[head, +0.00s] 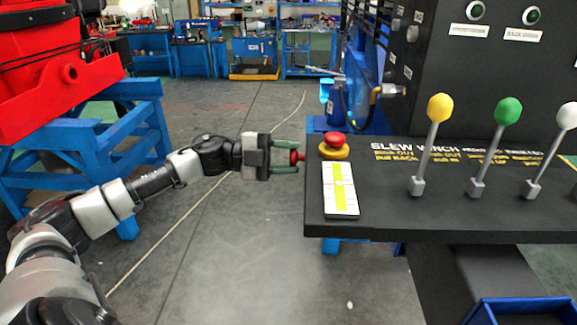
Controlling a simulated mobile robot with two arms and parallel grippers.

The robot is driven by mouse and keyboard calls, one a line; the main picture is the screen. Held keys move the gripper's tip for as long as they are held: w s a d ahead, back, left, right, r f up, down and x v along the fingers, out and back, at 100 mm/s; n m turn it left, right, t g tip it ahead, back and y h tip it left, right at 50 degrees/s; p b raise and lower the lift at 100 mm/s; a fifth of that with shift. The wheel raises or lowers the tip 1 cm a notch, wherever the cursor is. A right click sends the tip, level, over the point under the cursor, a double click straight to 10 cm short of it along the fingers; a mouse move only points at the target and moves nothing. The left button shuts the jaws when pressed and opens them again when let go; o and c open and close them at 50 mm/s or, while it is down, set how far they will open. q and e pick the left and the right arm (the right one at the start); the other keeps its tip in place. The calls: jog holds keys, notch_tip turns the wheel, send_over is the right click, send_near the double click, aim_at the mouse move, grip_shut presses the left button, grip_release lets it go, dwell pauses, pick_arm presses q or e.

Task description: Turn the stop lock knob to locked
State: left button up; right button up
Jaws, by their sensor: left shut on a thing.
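A black console (450,222) stands at the right. A small red knob (295,157) shows at its left edge, between the fingers of my left gripper (290,157). My left gripper reaches in from the left and is shut on this red knob. The fingers hide part of the knob, and I cannot tell which way it is turned. A red mushroom button (334,139) on a yellow base sits on the console top, just right of the gripper and apart from it. My right gripper is not in view.
A white and yellow label plate (340,190) lies on the console's left end. Levers with yellow (440,108), green (508,111) and white (567,116) balls stand to its right. A blue stand (120,150) with red machinery is at the left. The floor between is clear.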

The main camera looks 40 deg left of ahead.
pick_arm(q)
jog(key=shift+f+m+b, duration=0.15)
jog(key=shift+m+b, duration=1.95)
jog(key=shift+m, duration=0.6)
jog(key=o, duration=0.9)
jog(key=shift+a, duration=0.1)
